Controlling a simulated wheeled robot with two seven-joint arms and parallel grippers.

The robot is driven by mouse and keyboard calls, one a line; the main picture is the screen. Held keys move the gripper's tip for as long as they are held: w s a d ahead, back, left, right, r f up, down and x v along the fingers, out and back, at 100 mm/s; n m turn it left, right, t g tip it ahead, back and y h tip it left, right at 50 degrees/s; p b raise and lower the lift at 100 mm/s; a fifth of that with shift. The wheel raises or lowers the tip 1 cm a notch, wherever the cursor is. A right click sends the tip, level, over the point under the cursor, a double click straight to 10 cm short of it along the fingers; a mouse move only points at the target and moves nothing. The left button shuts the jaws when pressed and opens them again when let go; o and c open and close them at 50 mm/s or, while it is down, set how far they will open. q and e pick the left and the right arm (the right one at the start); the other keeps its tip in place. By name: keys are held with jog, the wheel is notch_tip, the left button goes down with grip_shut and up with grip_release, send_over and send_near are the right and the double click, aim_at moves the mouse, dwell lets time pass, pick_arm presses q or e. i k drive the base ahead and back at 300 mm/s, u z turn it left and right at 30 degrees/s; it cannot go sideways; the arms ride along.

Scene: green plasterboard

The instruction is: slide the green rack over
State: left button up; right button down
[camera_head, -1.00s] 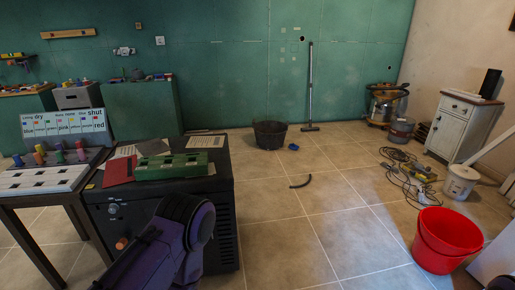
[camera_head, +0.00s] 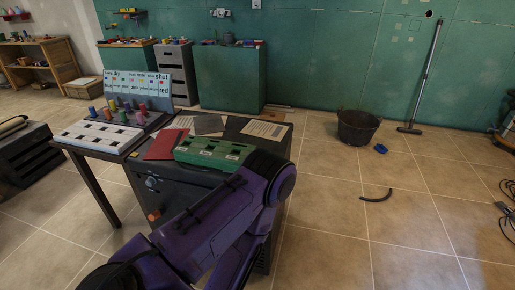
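The green rack (camera_head: 213,152) lies on top of a dark cabinet (camera_head: 236,133), near its front edge. It is a long green block with a row of dark openings. A purple arm of mine reaches up from the bottom of the picture. Its upper bend stands in front of the rack's right end and hides part of it. Neither gripper shows, so I cannot see any contact with the rack. A white rack (camera_head: 98,137) with dark openings lies on the table to the left, with several coloured pegs behind it.
A red book or folder (camera_head: 165,144) and papers (camera_head: 265,130) lie around the green rack. A sign board with coloured words (camera_head: 137,88) stands behind the pegs. A black bucket (camera_head: 357,127) and a curved black piece (camera_head: 376,195) are on the tiled floor, right, which is mostly clear.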

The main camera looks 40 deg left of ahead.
aim_at(216, 153)
jog(key=u, duration=0.7)
jog(key=i, duration=0.8)
jog(key=u, duration=0.9)
